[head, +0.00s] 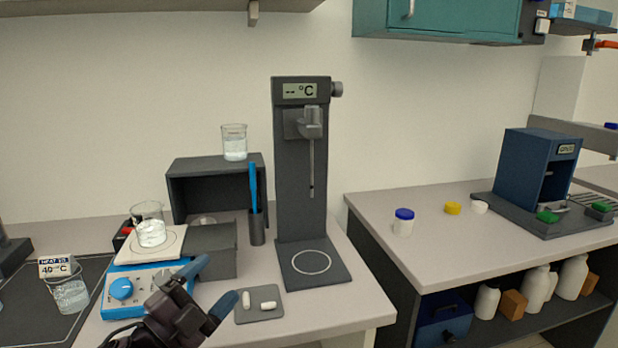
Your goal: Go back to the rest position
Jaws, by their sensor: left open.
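My left gripper (208,286) is in the head view at the lower left, with its two blue fingertips spread apart and nothing between them. It is above the front of the bench, in front of the blue hotplate (122,289) and left of a small grey tray (243,317) with two white stir bars on it. Its fingers hide part of the bench and the hotplate's right side. My right gripper is not in view.
A beaker (150,226) stands on the hotplate; another (71,293) stands left on a dark mat. A grey box (180,178) carries a beaker (234,147). A tall dark stand (290,220) is right of it. A second bench (365,203) lies beyond a gap.

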